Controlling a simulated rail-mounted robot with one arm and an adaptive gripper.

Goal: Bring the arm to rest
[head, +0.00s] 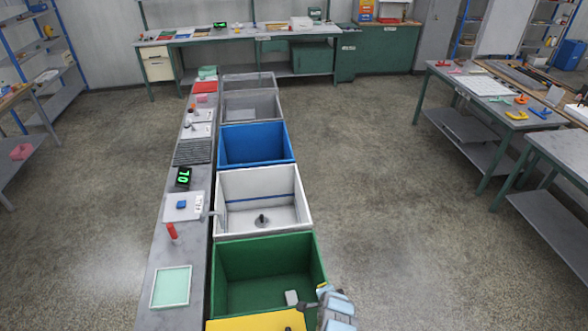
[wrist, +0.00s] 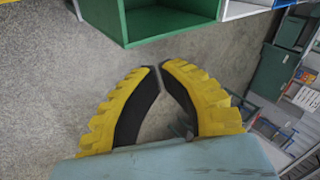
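My gripper (wrist: 158,72) shows in the wrist view with two yellow ribbed fingers and black inner pads. The fingertips come together at the top, and nothing is between them. Bare concrete floor shows behind the fingers, and the green bin (wrist: 170,22) is beyond them at the top. In the head view a grey-blue part of my arm (head: 338,308) is at the bottom, by the right front corner of the green bin (head: 262,262). I cannot make out the fingers in the head view.
A white bin (head: 240,190) and a blue bin (head: 255,146) follow behind the green one, beside a long grey bench (head: 160,258). A yellow surface (head: 255,323) lies at the bottom edge. Right of the bins the floor (head: 400,240) is clear up to the green-legged tables (head: 565,150).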

